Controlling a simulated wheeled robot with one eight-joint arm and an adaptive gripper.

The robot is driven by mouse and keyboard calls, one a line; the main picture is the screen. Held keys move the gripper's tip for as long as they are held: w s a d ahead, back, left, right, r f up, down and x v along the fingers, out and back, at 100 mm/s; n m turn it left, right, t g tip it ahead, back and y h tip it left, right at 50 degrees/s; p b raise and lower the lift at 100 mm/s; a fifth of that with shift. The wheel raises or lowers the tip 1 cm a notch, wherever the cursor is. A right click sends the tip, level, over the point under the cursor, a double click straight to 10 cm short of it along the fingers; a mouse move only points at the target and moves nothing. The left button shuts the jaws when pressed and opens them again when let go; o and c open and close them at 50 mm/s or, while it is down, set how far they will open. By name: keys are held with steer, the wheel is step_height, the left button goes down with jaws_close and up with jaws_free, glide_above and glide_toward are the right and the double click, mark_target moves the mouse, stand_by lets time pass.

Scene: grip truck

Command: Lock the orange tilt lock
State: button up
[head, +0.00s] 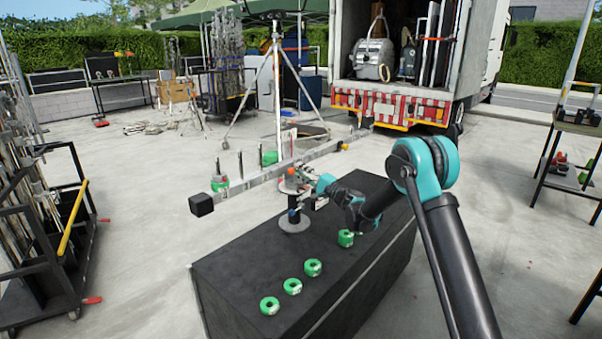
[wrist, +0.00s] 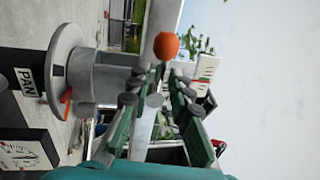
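The orange tilt lock knob (wrist: 166,46) is a round orange ball in the wrist view, just beyond my fingertips. A pale bar seems to run below it between the fingers; I cannot tell whether it belongs to the lock. My gripper (wrist: 162,78) has two green-padded fingers with a gap between them, so it looks open. No contact with the knob is clear. In the head view my gripper (head: 309,196) is beside the grip head on a short stand (head: 295,224). The knob is too small to pick out surely there. A round plate with a PAN label (wrist: 25,80) is at the left of the wrist view.
The stand is on a black box (head: 235,265) with several green tape rolls (head: 313,267) along its front. A black cart (head: 45,230) stands left and a truck (head: 400,105) behind.

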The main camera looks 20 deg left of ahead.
steer(key=shift+o, duration=0.6)
steer(key=v, duration=1.2)
steer(key=s+d+f+n+g+h, duration=0.1)
steer(key=s+d+f+h, duration=0.2)
steer(key=s+d, duration=0.9)
steer(key=s+d+f+n+g+h, duration=0.1)
steer(key=s+d+f+h, duration=0.3)
steer(key=s+d+h, duration=0.5)
steer(key=s+d+f+n+h, duration=0.2)
steer(key=s+d+f+h, duration=0.2)
steer(key=s+d, duration=1.2)
steer(key=d+h, duration=0.3)
steer(key=d, duration=0.7)
steer(key=shift+s+d+g, duration=0.2)
steer(key=shift+d+g, duration=0.15)
steer(key=shift+g, duration=0.05)
